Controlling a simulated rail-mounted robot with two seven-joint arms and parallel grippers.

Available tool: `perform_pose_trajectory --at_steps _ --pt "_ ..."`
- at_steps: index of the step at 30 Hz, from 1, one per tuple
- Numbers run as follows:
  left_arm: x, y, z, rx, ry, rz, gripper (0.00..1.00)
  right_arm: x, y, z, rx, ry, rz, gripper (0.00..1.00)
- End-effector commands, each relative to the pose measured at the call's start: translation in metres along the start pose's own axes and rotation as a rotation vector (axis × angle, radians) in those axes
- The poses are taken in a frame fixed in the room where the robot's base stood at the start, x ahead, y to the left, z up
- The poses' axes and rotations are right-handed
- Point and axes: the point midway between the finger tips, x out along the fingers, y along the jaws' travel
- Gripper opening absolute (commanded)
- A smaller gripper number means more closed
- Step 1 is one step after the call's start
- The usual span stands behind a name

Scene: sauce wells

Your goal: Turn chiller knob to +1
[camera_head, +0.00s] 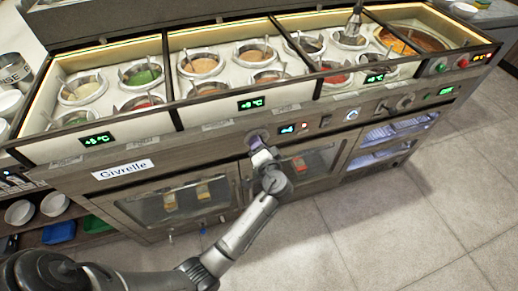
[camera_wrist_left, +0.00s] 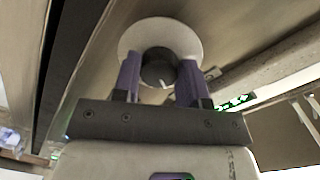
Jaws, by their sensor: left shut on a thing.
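The knob (camera_wrist_left: 158,68) is dark and round with a short white mark on its lower right, set on a pale round plate (camera_wrist_left: 134,38) in the left wrist view. My left gripper (camera_head: 259,146) is at the front panel in the head view, just left of a small lit display (camera_head: 287,129). In the left wrist view the two purple fingers of the left gripper (camera_wrist_left: 159,82) are shut on the knob from both sides. The display seems to read a negative number, too small to be sure. My right gripper is not in view.
Sauce wells (camera_head: 201,64) fill the counter above the panel. Green temperature displays (camera_head: 97,139) sit along its front edge. More knobs (camera_head: 404,102) and a lit button (camera_head: 352,114) lie to the right. Glass doors (camera_head: 178,203) are below; the tiled floor (camera_head: 370,220) is clear.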

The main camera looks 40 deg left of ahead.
Motion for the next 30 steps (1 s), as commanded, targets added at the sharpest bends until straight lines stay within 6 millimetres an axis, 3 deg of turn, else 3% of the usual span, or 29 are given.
perform_pose_trajectory --at_steps 3,15,30 --pt "0.000 0.004 0.002 -0.104 0.005 0.006 0.15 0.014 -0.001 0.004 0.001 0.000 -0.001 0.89" --pt "0.000 0.003 0.001 -0.357 0.020 0.021 0.15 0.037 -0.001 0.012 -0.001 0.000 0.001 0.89" --pt "0.000 0.001 0.000 -0.448 0.024 0.026 0.15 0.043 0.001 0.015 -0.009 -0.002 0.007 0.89"
